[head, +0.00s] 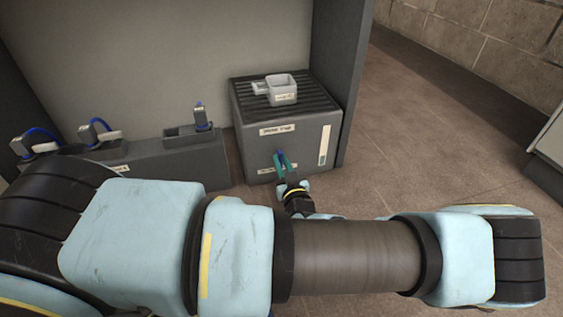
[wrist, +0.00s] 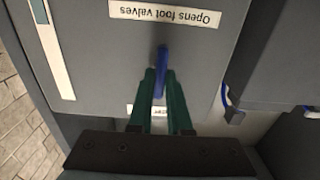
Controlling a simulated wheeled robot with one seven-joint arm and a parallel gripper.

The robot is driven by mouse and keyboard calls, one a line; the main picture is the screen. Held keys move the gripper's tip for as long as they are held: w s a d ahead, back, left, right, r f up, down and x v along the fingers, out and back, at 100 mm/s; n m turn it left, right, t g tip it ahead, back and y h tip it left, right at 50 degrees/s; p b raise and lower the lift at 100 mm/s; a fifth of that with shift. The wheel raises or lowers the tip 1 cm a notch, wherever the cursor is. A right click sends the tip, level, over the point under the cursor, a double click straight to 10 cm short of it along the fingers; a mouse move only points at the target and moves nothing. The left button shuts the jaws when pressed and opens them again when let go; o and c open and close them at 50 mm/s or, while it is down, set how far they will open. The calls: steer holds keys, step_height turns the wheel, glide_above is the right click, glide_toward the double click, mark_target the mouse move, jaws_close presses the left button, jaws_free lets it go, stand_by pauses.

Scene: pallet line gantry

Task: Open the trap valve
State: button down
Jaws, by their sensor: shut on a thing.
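The trap is a dark grey box (head: 250,150) with a ribbed top and a label on its front that seems to end in "TRAP". A blue valve lever (head: 280,153) sticks out of its front face; it also shows in the wrist view (wrist: 162,58). My gripper (head: 284,164) reaches the front of the box. In the wrist view its green fingers (wrist: 161,78) are shut on the blue lever, one on each side.
A small grey cup (head: 283,97) sits on the box. A pale gauge strip (head: 324,145) is on its front. A lower grey unit (head: 170,160) with blue-cabled fittings stands at left. An upside-down label (wrist: 165,14) reads "Opens foot valves". Open floor (head: 430,130) lies at right.

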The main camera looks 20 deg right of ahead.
steer(key=shift+m, duration=0.4)
steer(key=m+p, duration=0.2)
steer(key=m, duration=0.1)
steer(key=shift+d+r+m, duration=0.1)
steer(key=shift+m, duration=0.3)
steer(key=m+p, duration=0.1)
steer(key=m, duration=0.3)
steer(key=shift+d+m, duration=0.1)
steer(key=shift+m, duration=0.2)
steer(key=m, duration=0.3)
steer(key=m+p, duration=0.1)
steer(key=m, duration=0.1)
steer(key=m+p, duration=0.1)
steer(key=m, duration=0.2)
steer(key=shift+d+f+m, duration=0.1)
steer(key=shift+f+m, duration=0.2)
steer(key=shift+f, duration=0.1)
steer(key=c, duration=0.9)
jaws_free()
steer(key=shift+o, duration=0.2)
